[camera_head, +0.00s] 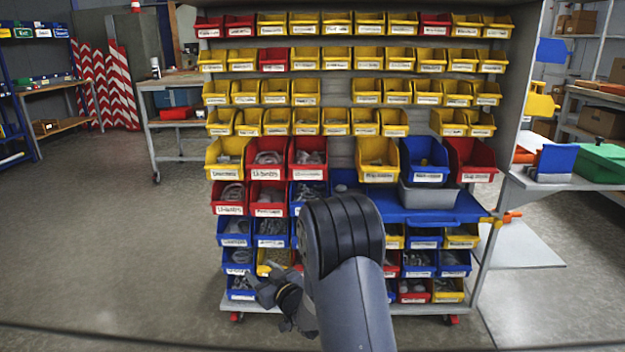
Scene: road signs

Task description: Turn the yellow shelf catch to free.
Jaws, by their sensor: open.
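A small yellow piece that looks like the shelf catch (490,221) sits at the right end of the blue pull-out shelf (395,207), by the rack's right post. It is too small to tell which way it is turned. My gripper (270,291) is open and empty, low in front of the lower left bins. It is well left of and below the catch, not touching it. My arm hides part of the shelf's left side and some lower bins.
A wheeled rack holds rows of yellow, red and blue bins (276,92). A grey tray (428,196) and a blue bin (424,160) are at the shelf. A side table (570,183) stands right of the rack. Floor at the left (110,240) is clear.

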